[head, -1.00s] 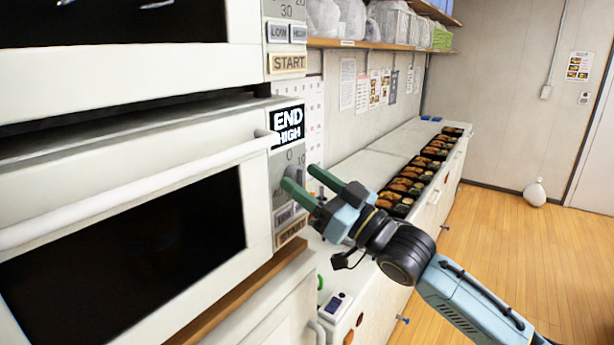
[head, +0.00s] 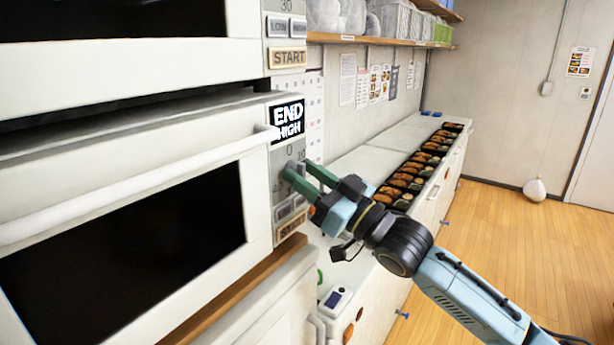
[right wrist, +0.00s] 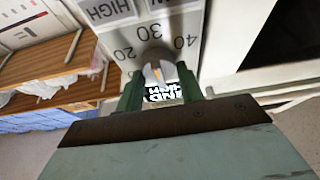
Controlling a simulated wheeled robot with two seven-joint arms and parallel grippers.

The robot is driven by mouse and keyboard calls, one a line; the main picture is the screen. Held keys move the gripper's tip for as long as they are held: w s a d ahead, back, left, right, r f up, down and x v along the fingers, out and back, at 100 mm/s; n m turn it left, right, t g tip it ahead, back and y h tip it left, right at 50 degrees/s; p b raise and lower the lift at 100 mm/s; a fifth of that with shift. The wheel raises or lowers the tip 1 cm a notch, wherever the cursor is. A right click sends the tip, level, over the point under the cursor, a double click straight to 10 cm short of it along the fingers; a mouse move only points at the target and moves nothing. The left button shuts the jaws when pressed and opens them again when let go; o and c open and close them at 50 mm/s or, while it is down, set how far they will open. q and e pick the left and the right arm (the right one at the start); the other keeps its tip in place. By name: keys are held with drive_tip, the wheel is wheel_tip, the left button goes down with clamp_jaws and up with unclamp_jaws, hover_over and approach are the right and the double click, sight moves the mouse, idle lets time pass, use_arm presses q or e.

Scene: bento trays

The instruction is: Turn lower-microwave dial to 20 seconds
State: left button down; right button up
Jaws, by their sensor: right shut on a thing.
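The lower microwave (head: 200,152) fills the left of the head view, its door shut. The exact pointer setting is hard to read. My left gripper is out of view.
The upper microwave (head: 120,40) stands above, with its START button in view. The lower door's long white handle (head: 130,188) sticks out left of the panel. A counter with several bento trays (head: 410,178) runs along the wall to the right.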

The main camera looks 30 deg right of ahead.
drive_tip(key=shift+n, duration=0.3)
drive_tip(key=n+g+y, duration=0.1)
drive_tip(key=n, duration=0.2)
drive_tip(key=shift+y, duration=0.4)
drive_tip(key=n+g+y, duration=0.1)
drive_tip(key=n, duration=0.2)
drive_tip(key=shift+n, duration=0.4)
drive_tip(key=n+g+y, duration=0.1)
drive_tip(key=n, duration=0.1)
drive_tip(key=n+g, duration=0.1)
drive_tip(key=n, duration=0.1)
drive_tip(key=shift+r+n+y, duration=0.1)
drive_tip(key=shift+n+y, duration=0.2)
drive_tip(key=shift+y, duration=0.1)
drive_tip(key=shift+n+g+p, duration=0.7)
drive_tip(key=shift+n+g, duration=0.2)
drive_tip(key=shift+n, duration=0.9)
drive_tip(key=o, duration=1)
